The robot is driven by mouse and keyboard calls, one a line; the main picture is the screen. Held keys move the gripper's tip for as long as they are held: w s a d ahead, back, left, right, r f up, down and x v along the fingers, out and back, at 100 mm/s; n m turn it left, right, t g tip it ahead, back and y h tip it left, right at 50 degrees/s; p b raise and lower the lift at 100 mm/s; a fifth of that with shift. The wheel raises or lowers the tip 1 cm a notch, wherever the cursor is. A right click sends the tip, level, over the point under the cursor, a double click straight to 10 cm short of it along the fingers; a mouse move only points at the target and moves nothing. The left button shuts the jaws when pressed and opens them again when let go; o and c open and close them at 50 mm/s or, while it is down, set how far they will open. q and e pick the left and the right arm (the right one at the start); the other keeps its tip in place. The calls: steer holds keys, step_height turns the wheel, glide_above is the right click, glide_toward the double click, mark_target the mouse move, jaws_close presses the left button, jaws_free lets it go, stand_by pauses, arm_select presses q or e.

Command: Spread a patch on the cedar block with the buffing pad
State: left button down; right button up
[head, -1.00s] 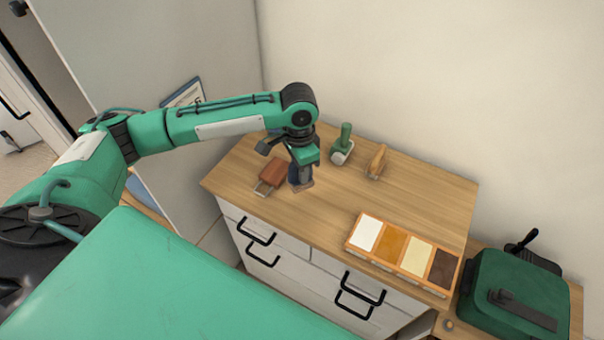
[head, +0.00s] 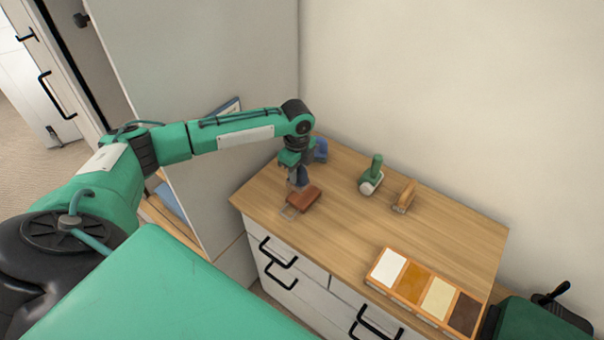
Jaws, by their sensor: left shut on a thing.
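The cedar block (head: 306,199) is a reddish-brown block lying on the wooden top of the drawer unit, towards its left end. A pale frame-like piece (head: 290,212) shows at its near left end. My left gripper (head: 299,172) points down just behind the block's left part. It is shut on a dark blue-handled tool, which looks like the buffing pad (head: 301,180). The pad's underside is hard to see, and I cannot tell whether it touches the block or the top. My right gripper is not in view.
A tray (head: 371,280) with white, amber, cream and dark brown fields lies at the front right. A green-handled tool (head: 373,174) and a wooden tool (head: 405,195) stand behind. A blue object (head: 321,148) is beyond my wrist. The middle of the top (head: 355,225) is clear.

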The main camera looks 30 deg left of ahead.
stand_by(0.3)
arm_select(q)
steer(key=shift+r+p, duration=0.15)
steer(key=shift+p, duration=0.35)
step_height(320, 180, down, 4)
steer(key=shift+f+b, duration=0.15)
steer(key=shift+b, duration=0.45)
steer(key=w, duration=0.3)
steer(key=shift+w+d+f+b, duration=0.1)
steer(key=shift+w+b, duration=0.1)
steer(key=shift+b, duration=0.15)
steer(key=shift+w, duration=0.5)
steer(key=shift+f, duration=0.7)
steer(key=shift+f, duration=0.25)
